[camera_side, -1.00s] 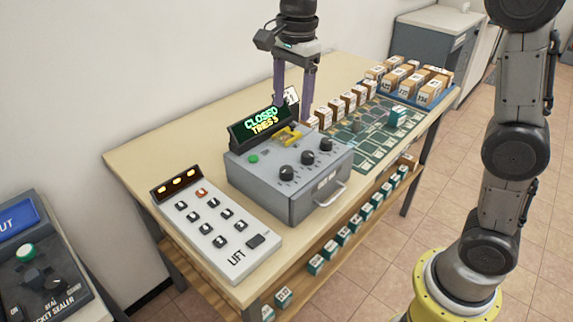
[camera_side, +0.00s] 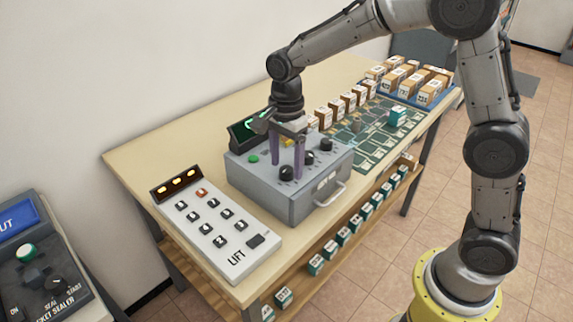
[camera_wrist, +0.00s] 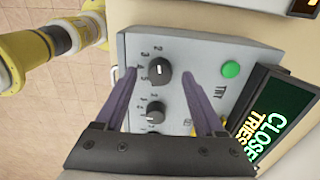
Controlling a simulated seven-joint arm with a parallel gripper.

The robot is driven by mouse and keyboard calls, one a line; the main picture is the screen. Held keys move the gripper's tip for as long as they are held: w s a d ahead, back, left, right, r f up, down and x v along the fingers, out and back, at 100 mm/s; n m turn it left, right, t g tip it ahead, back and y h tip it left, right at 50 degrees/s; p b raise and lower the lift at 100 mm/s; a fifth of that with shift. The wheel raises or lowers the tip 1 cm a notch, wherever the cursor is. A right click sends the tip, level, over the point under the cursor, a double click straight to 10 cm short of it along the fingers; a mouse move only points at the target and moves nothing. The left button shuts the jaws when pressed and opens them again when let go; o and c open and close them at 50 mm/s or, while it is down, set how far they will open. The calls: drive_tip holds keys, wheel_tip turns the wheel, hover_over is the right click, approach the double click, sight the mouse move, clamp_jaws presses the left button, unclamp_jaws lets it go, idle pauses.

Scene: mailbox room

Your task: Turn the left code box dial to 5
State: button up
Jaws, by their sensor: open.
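The grey code box (camera_side: 253,180) stands on the table, with a row of black dials on its top. The left dial (camera_side: 287,173) is nearest the green button (camera_side: 253,159). In the wrist view the left dial (camera_wrist: 159,72) has a white pointer mark and small numbers beside it; the exact setting is hard to read. My gripper (camera_side: 287,170) points down over the box, open and empty. In the wrist view its two purple fingers (camera_wrist: 159,75) are on either side of the left dial, apart from it. Whether the tips are level with the knob cannot be told.
The middle dial (camera_wrist: 155,113) is close below the left one in the wrist view. The right dial (camera_side: 326,145) is farther along. The lit display (camera_wrist: 265,112) stands at the box's back. A white LIFT keypad (camera_side: 218,228) is to the left; small boxes (camera_side: 345,103) stand behind.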

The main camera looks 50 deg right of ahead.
drive_tip(key=shift+f, duration=0.6)
clamp_jaws()
